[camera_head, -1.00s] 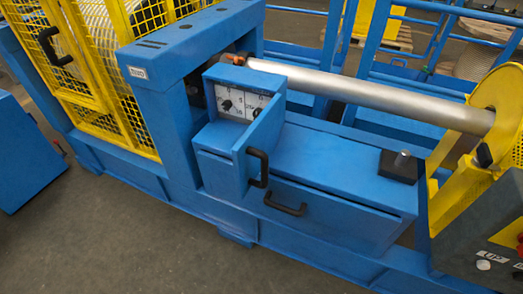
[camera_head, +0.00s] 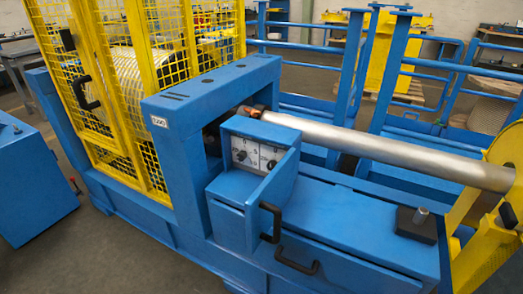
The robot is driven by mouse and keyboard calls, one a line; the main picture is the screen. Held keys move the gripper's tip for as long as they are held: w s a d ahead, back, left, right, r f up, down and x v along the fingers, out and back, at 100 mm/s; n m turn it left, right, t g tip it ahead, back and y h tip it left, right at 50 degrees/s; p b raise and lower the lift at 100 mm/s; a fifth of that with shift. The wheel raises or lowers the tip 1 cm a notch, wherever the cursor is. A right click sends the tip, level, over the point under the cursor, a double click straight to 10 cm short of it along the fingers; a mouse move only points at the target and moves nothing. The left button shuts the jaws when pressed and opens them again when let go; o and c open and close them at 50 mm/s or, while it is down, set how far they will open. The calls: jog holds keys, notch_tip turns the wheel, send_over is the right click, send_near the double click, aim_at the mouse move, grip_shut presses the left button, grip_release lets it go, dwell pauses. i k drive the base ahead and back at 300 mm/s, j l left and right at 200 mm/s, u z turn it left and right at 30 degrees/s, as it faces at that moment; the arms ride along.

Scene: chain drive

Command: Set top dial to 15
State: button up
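A blue dial box (camera_head: 262,129) stands on the blue machine base, left of the picture's middle. Its small blue door (camera_head: 277,190) with a black handle (camera_head: 270,222) stands open. Inside is a white panel (camera_head: 252,153) with small dark knobs. One knob (camera_head: 241,155) shows at the left of the panel and another (camera_head: 271,165) at the right, partly by the door. The marks are too small to read, so I cannot tell the top dial's setting. My gripper is not in view.
A silver shaft (camera_head: 390,152) runs from behind the box to a yellow guard (camera_head: 495,205) at right. A yellow mesh cage (camera_head: 112,110) stands at left. A drawer handle (camera_head: 297,262) sticks out below the door. Grey floor (camera_head: 75,250) is open at lower left.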

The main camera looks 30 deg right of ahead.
aim_at(241, 155)
jog(key=i+j, duration=0.6)
jog(key=j, duration=0.2)
jog(key=i+j, duration=0.25)
jog(key=i+j+z, duration=0.05)
jog(key=j, duration=0.05)
